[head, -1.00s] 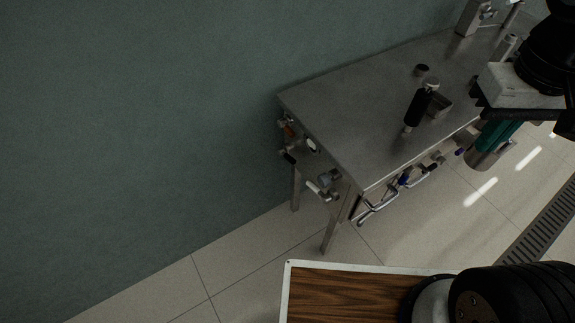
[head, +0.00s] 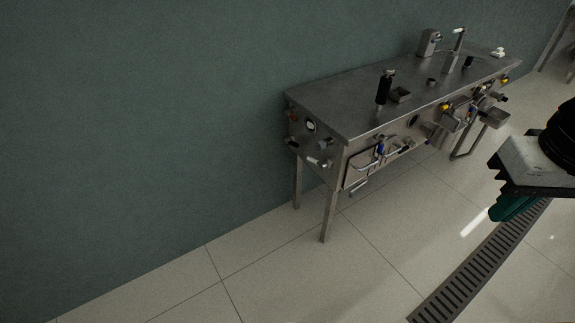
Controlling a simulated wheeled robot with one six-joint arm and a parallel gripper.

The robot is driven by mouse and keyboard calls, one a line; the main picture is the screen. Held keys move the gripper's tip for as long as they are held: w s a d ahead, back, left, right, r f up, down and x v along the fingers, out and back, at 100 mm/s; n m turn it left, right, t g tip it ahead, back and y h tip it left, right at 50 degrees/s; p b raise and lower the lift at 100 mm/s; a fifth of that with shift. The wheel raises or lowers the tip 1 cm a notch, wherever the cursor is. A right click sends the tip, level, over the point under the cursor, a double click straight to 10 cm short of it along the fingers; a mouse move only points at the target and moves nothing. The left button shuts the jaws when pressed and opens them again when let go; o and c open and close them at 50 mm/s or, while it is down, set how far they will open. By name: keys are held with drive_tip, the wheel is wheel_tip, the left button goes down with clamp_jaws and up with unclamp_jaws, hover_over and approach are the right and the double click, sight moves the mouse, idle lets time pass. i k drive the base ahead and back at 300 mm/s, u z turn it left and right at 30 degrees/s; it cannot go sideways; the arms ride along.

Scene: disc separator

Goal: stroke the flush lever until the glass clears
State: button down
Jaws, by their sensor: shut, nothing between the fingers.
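A steel bench (head: 345,105) stands against the wall, with fittings on its front and left end. A bent metal handle with blue parts (head: 380,148) is on the front panel. A dark round port (head: 412,121) is to its right. I cannot tell for sure which fitting is the flush lever or which is the glass. My gripper (head: 508,212) is at the right edge, with teal fingers shut and empty. It appears over the floor, apart from the bench.
A tap (head: 453,50) is at the far end. A floor drain grate (head: 470,282) runs along the tiles. Open floor lies in front of the bench.

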sight(286, 141)
drive_tip(key=z, duration=0.1)
drive_tip(key=i, duration=0.85)
drive_tip(key=u, duration=0.75)
